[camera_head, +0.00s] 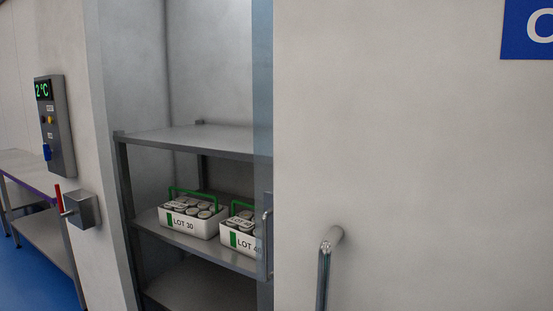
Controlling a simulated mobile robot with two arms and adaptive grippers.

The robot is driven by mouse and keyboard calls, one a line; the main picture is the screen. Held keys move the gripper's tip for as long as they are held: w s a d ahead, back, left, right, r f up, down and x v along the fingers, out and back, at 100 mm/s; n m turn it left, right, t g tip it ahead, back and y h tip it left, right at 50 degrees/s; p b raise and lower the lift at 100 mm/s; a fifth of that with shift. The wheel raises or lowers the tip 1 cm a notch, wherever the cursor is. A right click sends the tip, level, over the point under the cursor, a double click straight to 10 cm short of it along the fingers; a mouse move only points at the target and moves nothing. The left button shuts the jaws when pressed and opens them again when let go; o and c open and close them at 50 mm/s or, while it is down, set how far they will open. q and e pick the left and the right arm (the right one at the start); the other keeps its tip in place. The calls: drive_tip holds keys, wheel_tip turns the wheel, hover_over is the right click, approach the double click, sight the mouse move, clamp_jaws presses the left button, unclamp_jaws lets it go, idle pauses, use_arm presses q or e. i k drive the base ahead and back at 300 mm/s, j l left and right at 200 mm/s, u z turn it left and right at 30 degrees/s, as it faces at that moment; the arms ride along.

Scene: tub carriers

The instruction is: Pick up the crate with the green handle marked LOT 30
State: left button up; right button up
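The white crate marked LOT 30 (181,225) sits upright on the middle shelf of a metal rack, inside an opening in the wall. It has a raised green handle (172,192), a green patch on its front and several round-lidded tubs inside. A second white crate, with a label reading LOT 4 and a partly cut-off digit (240,244), stands close to its right. It also has a green handle, and the door edge hides its right side. Neither of my grippers is in view.
A pale sliding door (400,150) with a vertical metal handle (323,275) covers the right side. The metal rack (200,141) has a bare top shelf. A control panel (60,125) reading 2 °C and a red-levered box (82,210) are left of the opening. A steel table (45,230) stands far left.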

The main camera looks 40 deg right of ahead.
sight(199, 219)
drive_tip(key=i+z, duration=0.15)
drive_tip(key=z, duration=1.7)
drive_tip(key=i+j+z, duration=0.2)
drive_tip(key=j+z, duration=0.25)
drive_tip(key=i+j+z, duration=0.1)
drive_tip(key=j+z, duration=1.2)
drive_tip(key=j, duration=0.15)
drive_tip(key=k+j, duration=0.1)
drive_tip(key=j, duration=0.75)
drive_tip(key=k+j+z, duration=0.1)
drive_tip(key=j, duration=0.3)
drive_tip(key=k+j, duration=0.15)
drive_tip(key=j, duration=0.3)
drive_tip(key=k+j, duration=0.1)
drive_tip(key=j, duration=0.3)
drive_tip(key=u, duration=1.3)
